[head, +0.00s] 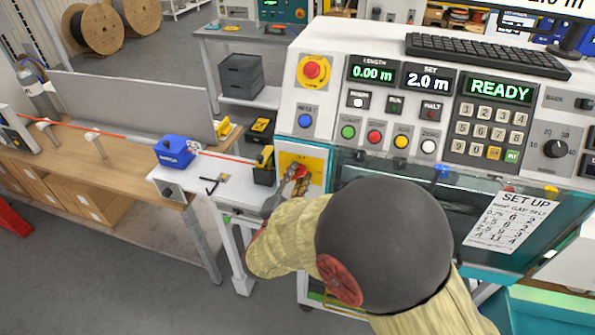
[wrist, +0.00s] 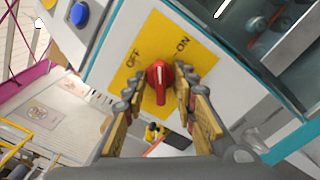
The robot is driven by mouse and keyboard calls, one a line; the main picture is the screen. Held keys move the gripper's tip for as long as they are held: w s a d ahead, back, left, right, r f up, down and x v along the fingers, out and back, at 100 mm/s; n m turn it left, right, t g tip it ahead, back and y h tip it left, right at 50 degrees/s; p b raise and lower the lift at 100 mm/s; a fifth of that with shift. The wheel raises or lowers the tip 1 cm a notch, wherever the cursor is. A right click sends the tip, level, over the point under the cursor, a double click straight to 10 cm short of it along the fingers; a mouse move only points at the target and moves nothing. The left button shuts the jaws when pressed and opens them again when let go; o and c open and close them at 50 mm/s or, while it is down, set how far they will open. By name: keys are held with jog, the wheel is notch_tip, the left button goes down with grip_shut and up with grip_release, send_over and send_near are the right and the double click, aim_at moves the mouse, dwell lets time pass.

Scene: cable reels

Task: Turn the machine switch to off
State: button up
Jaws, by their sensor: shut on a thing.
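The machine switch is a red knob (wrist: 158,76) on a yellow plate (wrist: 155,36) marked OFF on the left and ON on the right in the wrist view. In that view the knob's handle lies roughly upright in the picture; which mark it points at is hard to tell. My gripper (wrist: 156,86) has its fingers on either side of the knob and is shut on it. In the head view the yellow plate (head: 317,163) is on the machine's front left, and my gripper (head: 298,180) reaches it, partly hiding the knob.
A red emergency button (head: 312,70) and a blue button (head: 305,121) sit above the switch. The control panel's display (head: 494,90) reads READY. A white side table (head: 215,182) with a blue device (head: 174,151) stands left of the machine. My arm covers part of the machine's front.

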jog(key=shift+d+f+n+p, duration=0.1)
jog(key=shift+n+p, duration=1.75)
jog(key=shift+n, duration=0.45)
jog(key=shift+n+p, duration=2.25)
jog(key=shift+n, duration=0.25)
jog(key=o, duration=0.8)
jog(key=shift+o, duration=0.2)
jog(key=shift+s, duration=0.1)
jog(key=v, duration=0.8)
